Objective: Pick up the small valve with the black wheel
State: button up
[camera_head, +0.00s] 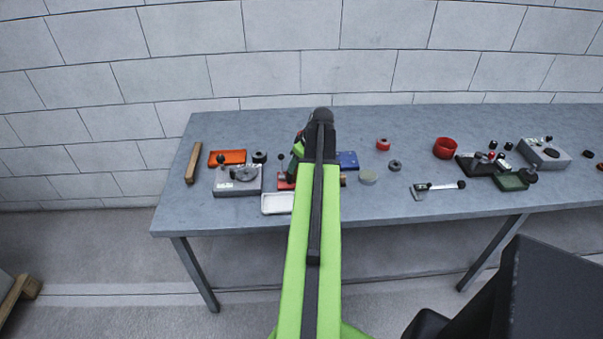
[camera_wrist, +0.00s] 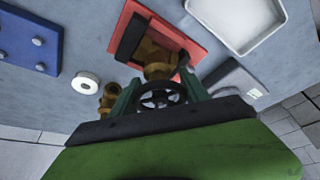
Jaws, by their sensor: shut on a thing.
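The small valve has a brass body (camera_wrist: 157,66) and a black spoked wheel (camera_wrist: 160,97). In the wrist view it is at the red plate (camera_wrist: 190,43); I cannot tell whether it rests on the plate or is just above it. My gripper (camera_wrist: 160,92) is shut on the valve, with a green finger on each side of the wheel. In the head view, my green arm hides the valve and most of the gripper (camera_head: 297,152). Part of the red plate (camera_head: 285,182) shows left of the arm.
A white tray (camera_wrist: 235,22), a grey block (camera_wrist: 235,82), a blue plate (camera_wrist: 30,38), a pale ring (camera_wrist: 86,83) and another brass fitting (camera_wrist: 108,98) lie close around. The grey table (camera_head: 400,123) holds several more parts to the right. A block wall stands behind.

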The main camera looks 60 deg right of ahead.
grip_shut()
jog(key=shift+r, duration=0.15)
jog(key=shift+r+p, duration=0.25)
jog(key=shift+p, duration=0.2)
notch_tip(320, 180, up, 4)
jog(key=p, duration=0.3)
jog(key=shift+f+p, duration=0.15)
jog(key=shift+p, duration=0.15)
jog(key=s+r+p, duration=0.6)
jog(key=s, duration=0.5)
jog(key=shift+s+d+r+p, duration=0.3)
jog(key=shift+d, duration=0.15)
